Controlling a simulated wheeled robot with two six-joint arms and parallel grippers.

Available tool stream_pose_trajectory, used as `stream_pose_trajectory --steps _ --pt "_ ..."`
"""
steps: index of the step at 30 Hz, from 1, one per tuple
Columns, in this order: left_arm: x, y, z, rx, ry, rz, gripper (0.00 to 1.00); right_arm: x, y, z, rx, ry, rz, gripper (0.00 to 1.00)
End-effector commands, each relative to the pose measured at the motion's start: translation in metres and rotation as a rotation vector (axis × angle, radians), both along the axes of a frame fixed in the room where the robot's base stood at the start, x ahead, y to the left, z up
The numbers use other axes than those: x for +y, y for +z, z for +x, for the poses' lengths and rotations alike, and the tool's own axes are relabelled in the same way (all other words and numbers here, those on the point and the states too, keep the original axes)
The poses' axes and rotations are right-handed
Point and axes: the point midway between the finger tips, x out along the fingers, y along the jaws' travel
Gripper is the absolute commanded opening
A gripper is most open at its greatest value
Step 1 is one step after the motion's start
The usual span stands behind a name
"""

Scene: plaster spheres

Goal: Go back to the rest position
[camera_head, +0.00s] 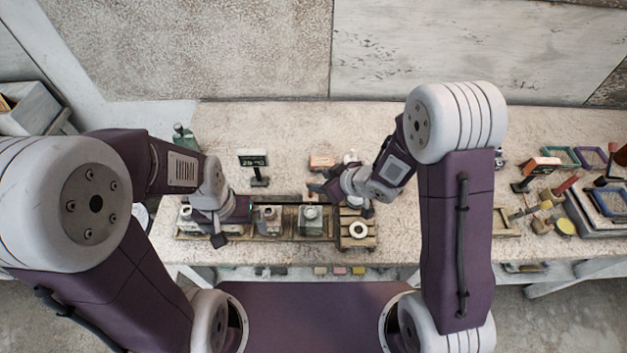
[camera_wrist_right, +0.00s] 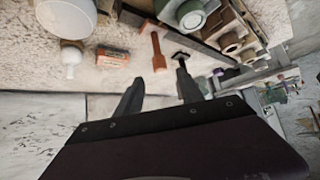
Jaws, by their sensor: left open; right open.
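My left gripper (camera_head: 228,222) is open over the left part of a row of wooden trays near the table's front edge. My right gripper (camera_head: 341,200) is open above the table, behind the right end of that row. Its two fingers also show in the right wrist view (camera_wrist_right: 157,92), apart, with nothing held between them. A wooden-handled tool (camera_wrist_right: 158,52) lies on the table past those fingertips. The left fingers are partly hidden by the wrist.
The tray row (camera_head: 287,233) holds jars and a ring-shaped piece (camera_head: 358,230). An orange box (camera_head: 322,161) and a small display (camera_head: 254,162) stand behind it. Colourful trays and tools crowd the table's right end. The table's back strip (camera_head: 300,120) is clear.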

Motion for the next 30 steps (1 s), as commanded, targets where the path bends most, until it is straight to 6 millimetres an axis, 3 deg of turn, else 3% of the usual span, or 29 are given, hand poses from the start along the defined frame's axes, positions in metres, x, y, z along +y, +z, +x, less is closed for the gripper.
stream_pose_trajectory --steps 6,22,25,27,29,30 --pt "0.000 0.003 0.000 0.000 0.000 0.000 1.00 -0.013 0.018 -0.012 0.000 -0.001 0.000 0.45" --pt "0.000 0.002 0.000 0.000 0.000 0.000 1.00 -0.015 0.019 -0.012 -0.003 -0.004 0.000 0.45" --pt "0.000 -0.001 0.000 0.000 0.000 0.000 1.00 -0.020 0.043 0.001 -0.069 -0.023 0.008 0.45" --pt "0.000 -0.004 0.000 0.000 0.000 0.000 1.00 -0.040 0.071 0.014 -0.126 -0.121 0.005 0.45" --pt "0.000 -0.007 0.000 0.000 0.000 0.000 1.00 -0.080 0.084 0.016 -0.109 -0.291 -0.047 0.45" --pt "0.000 -0.008 0.000 0.000 0.000 0.000 1.00 -0.108 0.083 0.007 -0.056 -0.410 -0.088 0.45"
